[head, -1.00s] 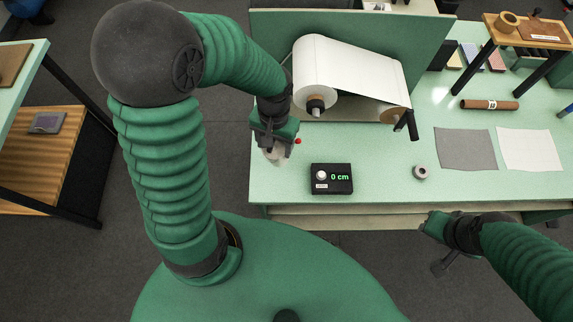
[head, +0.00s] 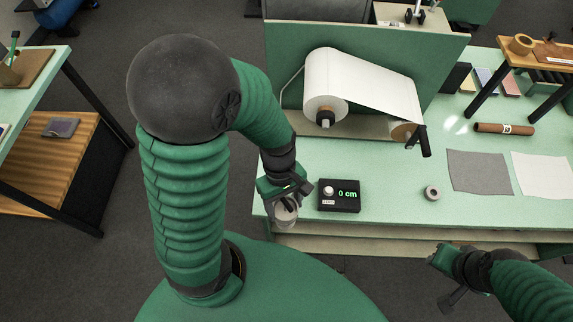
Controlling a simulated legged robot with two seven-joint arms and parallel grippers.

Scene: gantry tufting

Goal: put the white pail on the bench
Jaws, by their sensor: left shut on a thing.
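A small whitish pail (head: 286,213), partly see-through or pale grey in look, hangs at the jaws of my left gripper (head: 284,198). The gripper is shut on it and hides its upper part. In the head view the pail overlaps the near left corner of the green bench (head: 300,160). I cannot tell whether it touches the bench top or is held above it. My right gripper (head: 441,277) is in front of the bench's near edge, low on the right, apart from the pail.
A black display box (head: 339,195) reading 0 cm stands just right of the pail. A white paper roll (head: 365,85) is behind. A tape ring (head: 432,193), grey sheet (head: 479,172) and white sheet (head: 545,175) lie further right.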

